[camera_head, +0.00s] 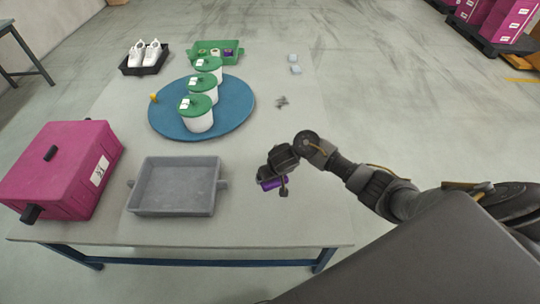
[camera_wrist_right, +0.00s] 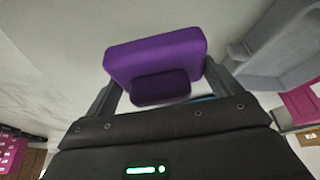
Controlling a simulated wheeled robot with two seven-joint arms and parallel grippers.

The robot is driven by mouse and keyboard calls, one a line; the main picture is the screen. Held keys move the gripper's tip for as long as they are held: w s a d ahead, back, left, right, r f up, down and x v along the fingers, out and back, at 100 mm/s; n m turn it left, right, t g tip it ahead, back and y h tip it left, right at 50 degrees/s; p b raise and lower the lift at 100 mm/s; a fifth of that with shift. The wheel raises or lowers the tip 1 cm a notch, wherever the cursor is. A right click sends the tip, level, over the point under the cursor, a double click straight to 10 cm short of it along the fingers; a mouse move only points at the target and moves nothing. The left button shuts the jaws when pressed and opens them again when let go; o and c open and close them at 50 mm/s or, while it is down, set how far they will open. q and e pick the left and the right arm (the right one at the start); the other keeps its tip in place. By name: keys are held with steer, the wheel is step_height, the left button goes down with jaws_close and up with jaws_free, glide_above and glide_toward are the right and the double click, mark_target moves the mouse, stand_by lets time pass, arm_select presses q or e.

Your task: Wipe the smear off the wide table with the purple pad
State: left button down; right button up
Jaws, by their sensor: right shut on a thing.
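The purple pad (camera_head: 273,184) is in my right gripper (camera_head: 283,188), which is shut on it over the front right part of the wide table (camera_head: 300,220). In the right wrist view the pad (camera_wrist_right: 155,58) sits between the two fingers of my right gripper (camera_wrist_right: 160,88). I cannot tell whether the pad touches the table. A small dark grey smear (camera_head: 282,102) lies on the table, farther back than the gripper and right of the blue round tray. My left gripper is not in view.
A grey tray (camera_head: 133,201) stands left of my right gripper, with a magenta case (camera_head: 58,170) beyond it. A blue round tray (camera_head: 240,115) holds white pots with green lids (camera_head: 197,118). A green crate (camera_head: 236,59), a black tray with white shoes (camera_head: 145,52) and pale blocks (camera_head: 295,70) are at the back.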

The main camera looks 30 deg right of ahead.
steer(key=w+d+f+m+g+h, duration=0.1)
steer(key=w+d+f+m, duration=0.2)
steer(key=d, duration=0.6)
steer(key=d+f+m+h, duration=0.25)
steer(key=d+m, duration=0.25)
steer(key=d, duration=0.3)
steer(key=s+d+r+m+g, duration=0.25)
steer(key=s+d+m, duration=0.25)
steer(key=s+d, duration=0.25)
steer(key=s+a+r+n+t+y, duration=0.1)
steer(key=a+r+n+t, duration=0.1)
steer(key=a+r+n, duration=0.5)
steer(key=s+a+r+n+t+y, duration=0.1)
steer(key=a+r, duration=0.3)
steer(key=a, duration=0.6)
steer(key=s+a+f+n+y+b, duration=0.1)
steer(key=s+a+f+n+b, duration=0.4)
steer(key=s+a+b, duration=0.5)
steer(key=s+a, duration=0.1)
steer(key=s, duration=0.1)
steer(key=shift+s+a+f+y, duration=0.3)
steer(key=shift+s+f+y, duration=0.05)
steer(key=shift+s, duration=0.05)
